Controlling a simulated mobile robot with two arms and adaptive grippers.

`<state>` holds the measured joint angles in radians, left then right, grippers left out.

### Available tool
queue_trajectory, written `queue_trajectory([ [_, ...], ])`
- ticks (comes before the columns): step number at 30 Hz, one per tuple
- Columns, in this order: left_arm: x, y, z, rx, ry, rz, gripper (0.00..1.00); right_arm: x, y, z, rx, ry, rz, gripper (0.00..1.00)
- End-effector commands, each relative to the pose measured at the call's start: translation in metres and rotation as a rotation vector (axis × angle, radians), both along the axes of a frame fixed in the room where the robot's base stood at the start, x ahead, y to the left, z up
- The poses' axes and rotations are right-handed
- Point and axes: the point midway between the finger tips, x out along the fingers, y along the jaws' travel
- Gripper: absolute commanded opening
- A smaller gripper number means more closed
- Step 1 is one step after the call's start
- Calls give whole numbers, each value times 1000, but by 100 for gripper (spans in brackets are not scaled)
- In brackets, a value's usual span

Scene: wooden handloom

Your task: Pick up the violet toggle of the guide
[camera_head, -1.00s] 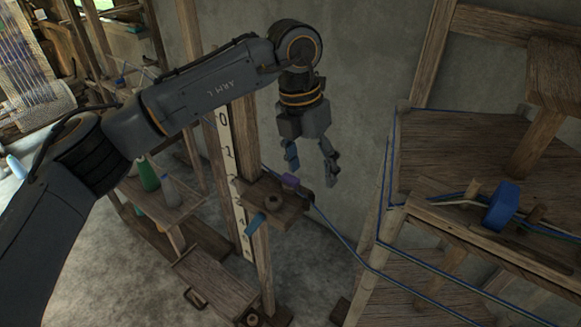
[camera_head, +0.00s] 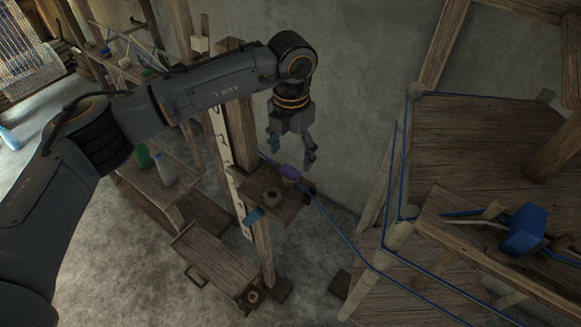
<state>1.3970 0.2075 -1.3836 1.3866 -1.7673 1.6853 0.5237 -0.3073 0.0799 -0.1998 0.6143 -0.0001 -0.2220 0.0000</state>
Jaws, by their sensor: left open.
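The violet toggle (camera_head: 291,173) sits at the far right edge of a small wooden guide block (camera_head: 268,198) on an upright post. My left gripper (camera_head: 291,155) points down just above the toggle in the head view, with its fingers spread and nothing between them. I cannot tell whether a fingertip touches the toggle. A blue cord (camera_head: 330,215) runs past the guide beside the toggle. My right gripper is not in view.
A round wooden knob (camera_head: 271,196) and a blue tab (camera_head: 253,216) are on the guide. A numbered strip (camera_head: 221,135) stands left of the post. A shelf with bottles (camera_head: 163,169) is further left. A wooden frame with a blue block (camera_head: 523,230) stands right.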

Motion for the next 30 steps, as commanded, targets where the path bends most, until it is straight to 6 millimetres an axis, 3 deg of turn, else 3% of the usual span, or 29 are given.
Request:
queue_trajectory([
  [3,0,1,-10,2,5,1,70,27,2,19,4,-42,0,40],
  [6,3,2,-23,2,5,1,70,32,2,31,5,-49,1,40],
  [12,3,1,-46,0,2,1,70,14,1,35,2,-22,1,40],
  [19,3,1,-49,0,0,0,70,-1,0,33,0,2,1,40],
  [25,3,1,-49,0,0,0,29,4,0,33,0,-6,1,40],
  [30,3,1,-48,0,0,0,28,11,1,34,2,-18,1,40],
])
